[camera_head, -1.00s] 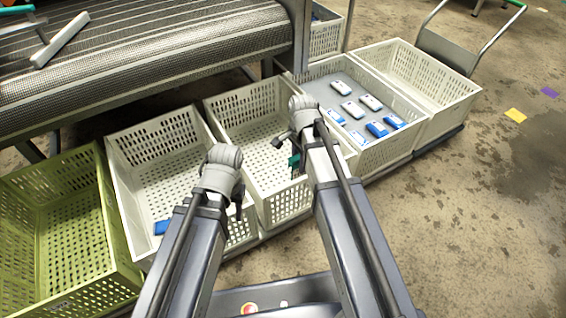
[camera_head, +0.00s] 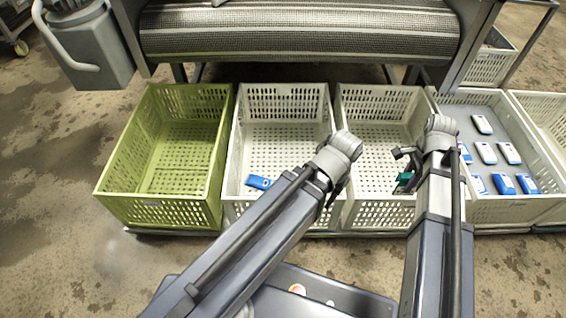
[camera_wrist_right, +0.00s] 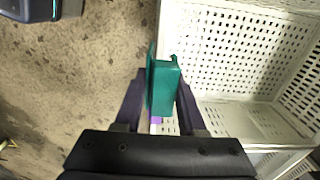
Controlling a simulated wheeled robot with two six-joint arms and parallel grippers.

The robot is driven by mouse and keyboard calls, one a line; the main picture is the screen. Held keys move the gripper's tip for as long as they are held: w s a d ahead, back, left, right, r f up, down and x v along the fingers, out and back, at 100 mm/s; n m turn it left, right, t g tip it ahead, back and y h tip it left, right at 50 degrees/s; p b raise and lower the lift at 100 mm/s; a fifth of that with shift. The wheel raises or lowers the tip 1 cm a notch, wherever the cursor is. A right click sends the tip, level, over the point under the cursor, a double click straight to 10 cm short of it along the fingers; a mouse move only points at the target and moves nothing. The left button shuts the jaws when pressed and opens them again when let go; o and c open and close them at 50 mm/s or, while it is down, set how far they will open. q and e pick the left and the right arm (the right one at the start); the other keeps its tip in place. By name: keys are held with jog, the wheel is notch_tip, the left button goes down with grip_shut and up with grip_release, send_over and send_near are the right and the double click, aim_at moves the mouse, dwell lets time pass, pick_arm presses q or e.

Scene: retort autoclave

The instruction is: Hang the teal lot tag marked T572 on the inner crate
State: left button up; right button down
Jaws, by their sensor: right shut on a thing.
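The teal lot tag (camera_wrist_right: 164,88) is held between the dark fingers of my right gripper (camera_wrist_right: 160,80) in the right wrist view. Its marking cannot be read. In the head view the tag (camera_head: 404,179) is a small teal patch below my right gripper (camera_head: 403,168), over the front part of a cream crate (camera_head: 384,89). Another cream crate (camera_head: 284,90) stands just left of it, and a green crate (camera_head: 170,212) stands left of that. I cannot tell which is the inner crate. My left gripper is mostly hidden by its own wrist, near the gap between the two cream crates.
A blue piece (camera_head: 260,182) lies in the left cream crate. A grey-lined crate (camera_head: 484,97) at right holds several white and blue packs. A mesh conveyor (camera_head: 300,30) runs behind the row. The floor (camera_head: 60,220) at front left is clear.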

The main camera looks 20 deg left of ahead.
jog(key=shift+r, duration=0.1)
notch_tip(320, 180, up, 7)
jog(key=p, duration=0.7)
